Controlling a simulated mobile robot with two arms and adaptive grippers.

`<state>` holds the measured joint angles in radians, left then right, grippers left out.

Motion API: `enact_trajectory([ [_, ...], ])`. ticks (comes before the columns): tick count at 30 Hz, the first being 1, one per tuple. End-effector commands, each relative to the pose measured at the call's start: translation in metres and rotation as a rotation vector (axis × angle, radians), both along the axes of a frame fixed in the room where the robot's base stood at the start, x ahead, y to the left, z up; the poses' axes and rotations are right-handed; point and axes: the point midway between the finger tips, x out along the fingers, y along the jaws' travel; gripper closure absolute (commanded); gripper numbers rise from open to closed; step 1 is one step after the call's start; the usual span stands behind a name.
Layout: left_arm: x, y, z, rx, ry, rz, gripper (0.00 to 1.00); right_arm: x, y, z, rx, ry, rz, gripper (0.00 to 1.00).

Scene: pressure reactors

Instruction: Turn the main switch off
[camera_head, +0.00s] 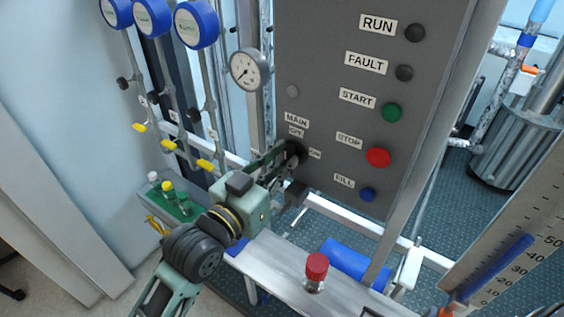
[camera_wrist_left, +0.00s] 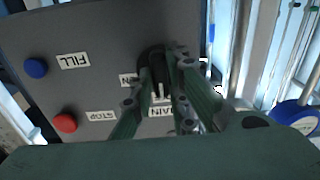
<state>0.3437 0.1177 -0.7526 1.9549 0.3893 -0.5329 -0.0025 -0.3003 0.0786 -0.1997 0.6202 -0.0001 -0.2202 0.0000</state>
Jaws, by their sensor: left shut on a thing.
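The main switch (camera_head: 296,151) is a black rotary knob at the lower left of the grey control panel (camera_head: 334,97), beside the "MAIN" label. My left gripper (camera_head: 284,160) reaches it from the left, and its fingers partly cover the knob and the labels around it. In the left wrist view the fingers of my left gripper (camera_wrist_left: 165,85) are closed around the black main switch (camera_wrist_left: 152,60), with a light mark showing between them. The exact angle of the switch is hard to read. My right gripper is not in view.
The panel also bears a green START button (camera_head: 392,112), a red STOP button (camera_head: 378,157) and a blue FILL button (camera_head: 367,194). A pressure gauge (camera_head: 248,70) stands left of the panel. A red-capped valve (camera_head: 316,267) sits on the metal ledge below.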

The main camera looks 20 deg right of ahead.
Motion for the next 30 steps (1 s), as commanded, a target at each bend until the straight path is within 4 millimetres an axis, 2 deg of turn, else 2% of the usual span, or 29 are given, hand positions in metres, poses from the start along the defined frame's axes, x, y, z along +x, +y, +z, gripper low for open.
enact_trajectory([
  [5,-0.001,0.000,-0.003,0.001,0.008,-0.001,1.00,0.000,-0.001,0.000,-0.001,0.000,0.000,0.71],
  [6,-0.001,0.000,-0.003,0.001,0.008,-0.001,0.82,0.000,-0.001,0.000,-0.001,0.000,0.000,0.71],
  [12,0.000,0.000,-0.002,0.001,0.004,-0.001,0.66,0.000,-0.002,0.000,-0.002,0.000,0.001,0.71],
  [23,-0.003,0.004,-0.001,0.001,0.002,0.000,0.66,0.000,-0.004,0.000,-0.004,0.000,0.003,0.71],
  [26,-0.011,0.015,-0.001,0.001,0.002,0.000,0.66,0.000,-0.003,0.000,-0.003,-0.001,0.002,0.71],
  [30,-0.029,0.038,-0.003,0.003,0.002,0.001,0.66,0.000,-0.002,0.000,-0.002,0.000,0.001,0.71],
])
